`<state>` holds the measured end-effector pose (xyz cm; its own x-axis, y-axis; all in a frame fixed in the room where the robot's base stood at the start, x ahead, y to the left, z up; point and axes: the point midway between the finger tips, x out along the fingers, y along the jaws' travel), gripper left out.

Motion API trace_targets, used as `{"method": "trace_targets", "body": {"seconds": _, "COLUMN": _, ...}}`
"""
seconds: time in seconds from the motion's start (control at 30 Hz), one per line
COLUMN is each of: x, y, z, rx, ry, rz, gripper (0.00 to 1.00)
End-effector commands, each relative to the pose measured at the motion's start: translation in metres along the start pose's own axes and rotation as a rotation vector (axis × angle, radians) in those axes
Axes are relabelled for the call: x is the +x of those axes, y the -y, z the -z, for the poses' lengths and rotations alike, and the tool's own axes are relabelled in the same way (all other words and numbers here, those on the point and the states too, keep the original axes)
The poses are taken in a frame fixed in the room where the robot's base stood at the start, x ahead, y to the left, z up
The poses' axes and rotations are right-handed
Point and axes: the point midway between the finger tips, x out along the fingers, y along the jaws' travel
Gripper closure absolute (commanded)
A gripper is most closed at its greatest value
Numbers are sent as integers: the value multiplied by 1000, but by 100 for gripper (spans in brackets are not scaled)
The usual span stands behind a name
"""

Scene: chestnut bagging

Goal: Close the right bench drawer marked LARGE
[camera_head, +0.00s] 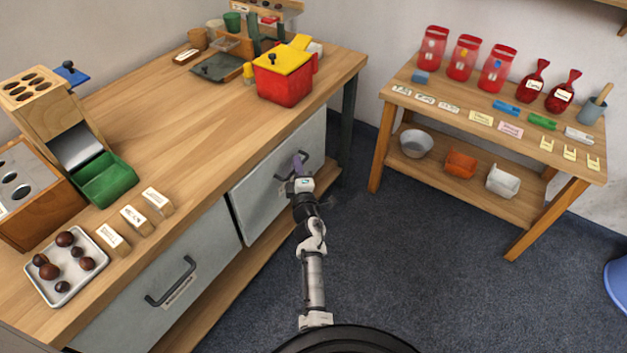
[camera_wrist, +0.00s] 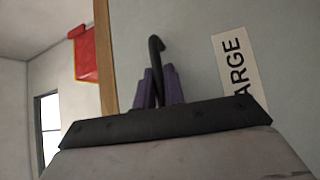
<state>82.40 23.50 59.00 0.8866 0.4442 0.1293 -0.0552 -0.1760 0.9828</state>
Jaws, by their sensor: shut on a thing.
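The right bench drawer (camera_head: 262,197) has a grey front and a dark bar handle (camera_head: 307,169). Its front looks nearly in line with the bench front; I cannot tell whether a small gap is left. My gripper (camera_head: 299,162) is at this handle, its purple fingers shut on it. In the wrist view the fingers (camera_wrist: 158,90) close around the dark handle (camera_wrist: 156,48), in front of the grey drawer front (camera_wrist: 190,50). A pale label (camera_wrist: 238,72) there reads "ARGE", its first letter hidden. My wrist hides part of the drawer front in the head view.
The left drawer (camera_head: 150,275) beside it has its own dark handle (camera_head: 170,284). The wooden bench top (camera_head: 190,115) carries a tray (camera_head: 88,292) of chestnuts and a red box (camera_head: 283,86). A side table (camera_head: 430,98) stands right, with clear floor (camera_head: 400,240) between.

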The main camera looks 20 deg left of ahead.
Motion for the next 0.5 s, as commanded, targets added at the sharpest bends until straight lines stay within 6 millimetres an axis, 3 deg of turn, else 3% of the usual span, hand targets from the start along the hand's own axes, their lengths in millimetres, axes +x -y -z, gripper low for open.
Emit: {"method": "trace_targets", "body": {"seconds": 0.5, "x": 10, "y": 2, "z": 10, "rx": -1, "ry": 0, "rz": 0, "gripper": 100}}
